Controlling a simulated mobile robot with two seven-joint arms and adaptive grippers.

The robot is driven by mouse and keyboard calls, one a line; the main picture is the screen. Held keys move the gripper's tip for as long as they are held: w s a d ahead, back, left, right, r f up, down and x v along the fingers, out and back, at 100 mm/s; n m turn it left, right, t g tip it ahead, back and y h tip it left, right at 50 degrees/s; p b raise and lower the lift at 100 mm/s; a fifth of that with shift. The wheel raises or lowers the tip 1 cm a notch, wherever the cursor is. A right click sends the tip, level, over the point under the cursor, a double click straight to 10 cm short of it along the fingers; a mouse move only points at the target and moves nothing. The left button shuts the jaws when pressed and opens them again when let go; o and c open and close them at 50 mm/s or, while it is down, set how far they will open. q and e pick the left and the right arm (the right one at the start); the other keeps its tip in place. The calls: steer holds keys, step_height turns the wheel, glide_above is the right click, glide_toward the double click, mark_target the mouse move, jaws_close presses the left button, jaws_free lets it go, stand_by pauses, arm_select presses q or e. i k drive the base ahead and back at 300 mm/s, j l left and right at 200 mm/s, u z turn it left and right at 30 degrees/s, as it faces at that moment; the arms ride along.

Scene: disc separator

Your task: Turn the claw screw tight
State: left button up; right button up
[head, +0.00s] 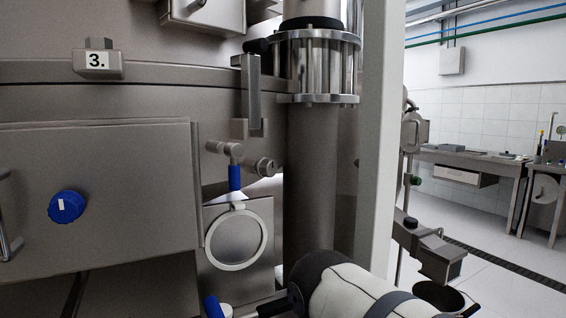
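No part is clearly recognisable as the claw screw. A grey block with the label "3." (97,60) sits on the rim of the large metal housing (150,97) at the upper left. A flat metal lever (253,95) hangs down beside the ribbed pipe coupling (317,66), with a black knob (257,46) at its top. My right arm, white with dark bands, comes in at the bottom centre and right; its gripper fingers do not show. My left arm and gripper are not in view.
A metal box with a blue knob (67,206) fills the left. A blue-handled valve (234,177) sits above a round ring (239,240). A thick vertical pipe (311,180) and pale post (378,130) stand at centre. Open floor (500,255) lies at right, before a workbench (470,163).

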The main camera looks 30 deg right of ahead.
mark_target(266, 167)
steer(key=l+u, duration=0.2)
steer(key=l, duration=0.5)
steer(key=k+l+u, duration=0.2)
steer(key=l, duration=0.55)
steer(key=i+l+u, duration=0.1)
steer(key=l+u, duration=0.35)
steer(key=l, duration=0.95)
